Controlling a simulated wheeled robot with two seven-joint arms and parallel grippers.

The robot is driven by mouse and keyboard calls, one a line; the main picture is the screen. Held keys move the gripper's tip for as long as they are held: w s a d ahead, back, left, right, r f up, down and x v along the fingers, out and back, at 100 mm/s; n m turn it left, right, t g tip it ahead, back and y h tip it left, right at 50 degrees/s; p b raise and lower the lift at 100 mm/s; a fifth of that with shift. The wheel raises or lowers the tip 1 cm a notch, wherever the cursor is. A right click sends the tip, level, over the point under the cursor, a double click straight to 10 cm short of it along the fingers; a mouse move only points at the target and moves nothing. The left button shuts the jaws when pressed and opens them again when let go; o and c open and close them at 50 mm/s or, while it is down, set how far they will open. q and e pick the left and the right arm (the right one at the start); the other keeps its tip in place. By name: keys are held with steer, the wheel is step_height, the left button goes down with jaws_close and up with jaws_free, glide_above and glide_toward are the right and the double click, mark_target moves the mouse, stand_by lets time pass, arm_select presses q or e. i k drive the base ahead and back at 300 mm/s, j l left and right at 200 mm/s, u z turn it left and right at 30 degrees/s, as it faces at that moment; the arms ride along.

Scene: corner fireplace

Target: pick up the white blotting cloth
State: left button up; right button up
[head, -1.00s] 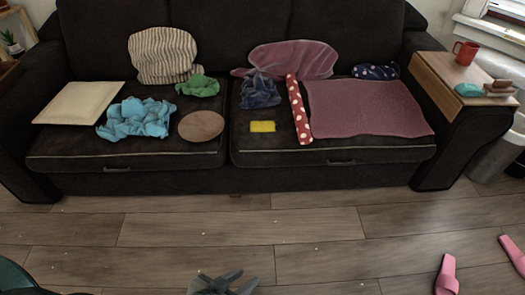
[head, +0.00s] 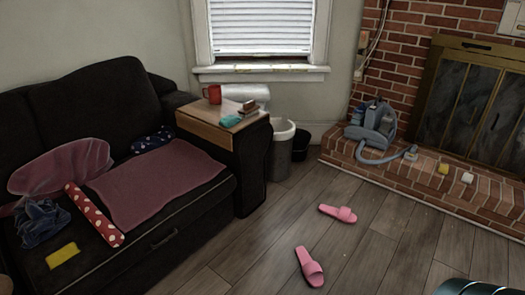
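No cloth that I can surely call the white blotting cloth shows in the head view. A small white item (head: 467,178) lies on the brick hearth at the right, beside a small yellow item (head: 443,168). It is too small to tell whether it is a folded cloth. A white rounded bundle or roll (head: 250,93) shows behind the wooden armrest tray, partly hidden. Neither of my grippers is in view.
A dark sofa (head: 150,260) holds cloths on the left. A red mug (head: 213,94) stands on the armrest tray (head: 205,128). A bin (head: 281,150) stands beside it. A blue-grey cleaning machine (head: 374,125) sits on the hearth (head: 420,186). Pink slippers (head: 309,267) lie on the otherwise open floor.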

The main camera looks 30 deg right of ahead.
mark_target(468, 178)
steer(key=z, duration=2.55)
